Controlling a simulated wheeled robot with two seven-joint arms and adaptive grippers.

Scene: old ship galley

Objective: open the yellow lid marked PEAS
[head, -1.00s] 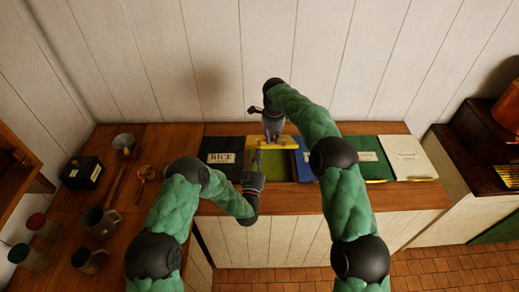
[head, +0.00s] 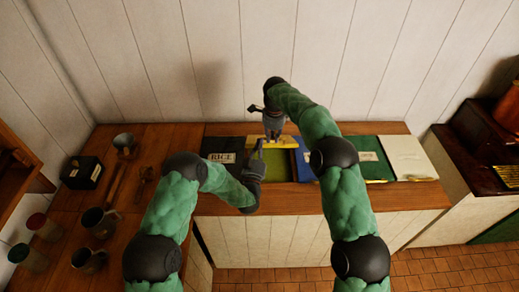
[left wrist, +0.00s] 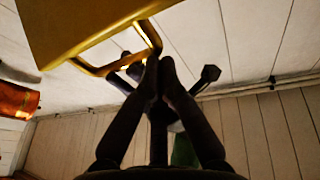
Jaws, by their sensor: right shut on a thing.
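The yellow lid (head: 287,142) stands raised at the back of its bin, behind an opening with green contents (head: 275,165). Its marking cannot be read. In the left wrist view the lid (left wrist: 75,25) fills the upper left, with its yellow bar handle (left wrist: 95,68) below. My right gripper (head: 273,138) is at the lid's top edge, shut on the lid.
The black RICE lid (head: 222,150) lies left of the opening. A blue lid (head: 304,160), a green lid (head: 370,160) and a white lid (head: 407,157) are to the right. Mugs (head: 100,220) and utensils cover the left counter. The plank wall rises close behind.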

